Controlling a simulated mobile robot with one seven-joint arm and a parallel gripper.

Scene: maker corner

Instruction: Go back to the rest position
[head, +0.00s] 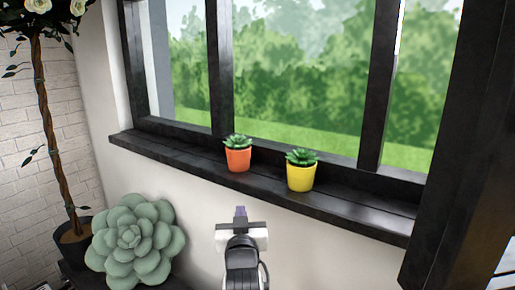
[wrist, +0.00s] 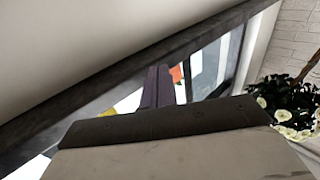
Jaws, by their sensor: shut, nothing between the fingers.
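My gripper (head: 240,212) is in the lower middle of the head view, below the window sill and in front of the white wall. Its purple fingers (wrist: 157,87) show in the wrist view, closed together with nothing between them. An orange pot with a green succulent (head: 238,160) stands upright on the dark window sill (head: 180,157). A yellow pot with a green succulent (head: 301,177) stands to its right on the same sill. My gripper is apart from both pots.
A large pale green succulent (head: 135,240) sits at the lower left. A tall plant with a twisted trunk (head: 50,130) and white flowers stands in a dark pot at the far left. The dark window frame (head: 219,70) rises behind the sill. White wall (head: 330,240) lies below it.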

